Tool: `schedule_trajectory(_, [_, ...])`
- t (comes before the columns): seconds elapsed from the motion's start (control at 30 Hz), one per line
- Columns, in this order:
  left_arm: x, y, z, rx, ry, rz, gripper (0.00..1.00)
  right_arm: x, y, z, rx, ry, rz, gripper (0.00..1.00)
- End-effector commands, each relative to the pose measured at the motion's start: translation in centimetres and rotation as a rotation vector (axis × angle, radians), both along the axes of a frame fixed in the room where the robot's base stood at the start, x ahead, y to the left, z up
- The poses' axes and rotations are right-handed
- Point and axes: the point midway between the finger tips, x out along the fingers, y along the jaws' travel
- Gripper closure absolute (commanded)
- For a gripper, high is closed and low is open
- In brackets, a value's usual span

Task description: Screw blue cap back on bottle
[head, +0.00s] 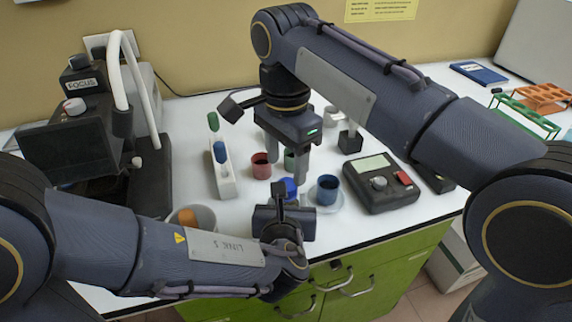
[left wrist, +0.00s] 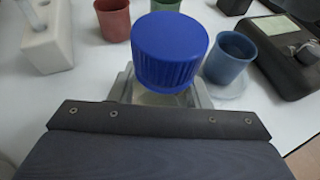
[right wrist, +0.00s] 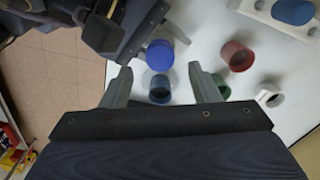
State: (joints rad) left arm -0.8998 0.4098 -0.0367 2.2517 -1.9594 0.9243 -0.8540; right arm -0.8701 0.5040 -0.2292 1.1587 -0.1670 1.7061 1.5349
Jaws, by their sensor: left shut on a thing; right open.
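The ribbed blue cap (left wrist: 170,50) sits on top of the bottle (left wrist: 158,98), of which only a pale part shows beneath it. I cannot tell how tightly it is seated. My left gripper (left wrist: 160,92) is shut on the bottle below the cap. In the head view, the cap (head: 289,187) shows just above the left gripper, near the table's front edge. My right gripper (head: 286,168) points down above the cap, open. In the right wrist view, the cap (right wrist: 160,53) lies beyond and between the two open fingers, apart from both.
A blue cup (head: 327,188) on a clear dish stands right of the cap. Red (head: 261,165) and green (head: 291,160) cups stand behind. A white tube rack (head: 222,170) and microscope (head: 90,130) are left. A black instrument (head: 380,184) is right. The front edge is close.

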Motion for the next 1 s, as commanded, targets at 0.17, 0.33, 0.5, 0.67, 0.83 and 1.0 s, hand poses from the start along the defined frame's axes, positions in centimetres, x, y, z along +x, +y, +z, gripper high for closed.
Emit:
schedule_trajectory(0.17, [0.0, 0.0, 0.0, 0.0, -0.001, 0.0, 1.0, 0.0, 0.0, 0.0, 0.0, 0.0, 0.002, 0.49])
schedule_trajectory(0.33, [0.0, 0.0, 0.0, 0.0, -0.001, 0.0, 1.0, 0.0, 0.0, 0.1, 0.0, 0.0, 0.102, 0.49])
schedule_trajectory(0.5, [0.0, 0.0, 0.0, 0.0, -0.001, 0.0, 1.0, 0.1, 0.0, 0.3, 0.001, 0.0, 0.432, 0.49])
schedule_trajectory(0.67, [0.0, 0.0, 0.1, 0.0, -0.001, 0.0, 1.0, 0.1, 0.0, 0.7, 0.001, -0.002, 0.848, 0.49])
schedule_trajectory(0.83, [0.0, 0.0, 0.1, 0.0, -0.001, 0.0, 1.0, 0.1, 0.0, 1.0, 0.001, 0.001, 1.294, 0.49])
schedule_trajectory(1.0, [0.0, 0.0, 0.1, 0.0, -0.001, 0.0, 1.0, 0.1, 0.0, 1.4, 0.0, -0.001, 1.74, 0.49])
